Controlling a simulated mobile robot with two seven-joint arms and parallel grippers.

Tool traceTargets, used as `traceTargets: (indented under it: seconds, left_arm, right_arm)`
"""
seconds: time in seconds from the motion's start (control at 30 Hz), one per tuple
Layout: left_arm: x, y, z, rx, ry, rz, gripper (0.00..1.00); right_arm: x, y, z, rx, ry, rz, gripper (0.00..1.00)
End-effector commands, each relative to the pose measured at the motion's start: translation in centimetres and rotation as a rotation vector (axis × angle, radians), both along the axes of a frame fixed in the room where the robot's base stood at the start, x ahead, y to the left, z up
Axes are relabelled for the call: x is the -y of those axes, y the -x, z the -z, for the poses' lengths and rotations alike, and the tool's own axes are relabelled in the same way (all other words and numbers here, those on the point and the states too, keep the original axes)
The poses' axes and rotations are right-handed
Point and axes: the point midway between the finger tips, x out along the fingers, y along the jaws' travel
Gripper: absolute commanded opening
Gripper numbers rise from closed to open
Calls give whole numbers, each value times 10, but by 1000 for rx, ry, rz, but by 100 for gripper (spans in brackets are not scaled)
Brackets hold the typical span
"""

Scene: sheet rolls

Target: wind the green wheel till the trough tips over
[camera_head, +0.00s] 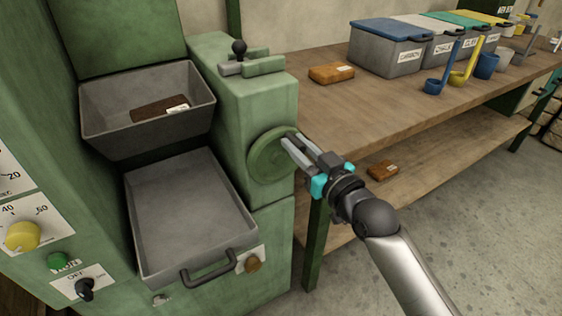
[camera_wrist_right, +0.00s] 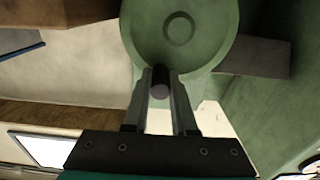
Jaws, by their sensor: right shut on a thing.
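The green wheel (camera_head: 265,156) is on the right side of the green machine. It also shows in the right wrist view (camera_wrist_right: 205,35), with a dark knob (camera_wrist_right: 160,82) near its rim. My right gripper (camera_head: 290,143) is at the wheel's rim, its fingers shut on the knob in the wrist view. The grey upper trough (camera_head: 110,98) sits level or nearly so on the machine, with a brown block (camera_head: 158,110) bearing a white label inside it. My left gripper is not in view.
A grey tray (camera_head: 185,205) with a handle (camera_head: 208,268) lies below the trough. A wooden bench (camera_head: 400,110) stands at the right, with a brown block (camera_head: 332,74), lidded boxes (camera_head: 385,55) and ladles (camera_head: 445,75). Another brown block (camera_head: 382,170) lies on its lower shelf.

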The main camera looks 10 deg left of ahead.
Motion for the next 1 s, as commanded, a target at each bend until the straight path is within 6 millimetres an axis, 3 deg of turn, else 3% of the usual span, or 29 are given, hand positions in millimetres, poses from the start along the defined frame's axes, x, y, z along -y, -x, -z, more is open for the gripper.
traceTargets:
  seconds: [1.0]
  left_arm:
    - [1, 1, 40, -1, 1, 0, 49]
  right_arm:
    - [33, -23, 39, -4, 10, 9, 0]
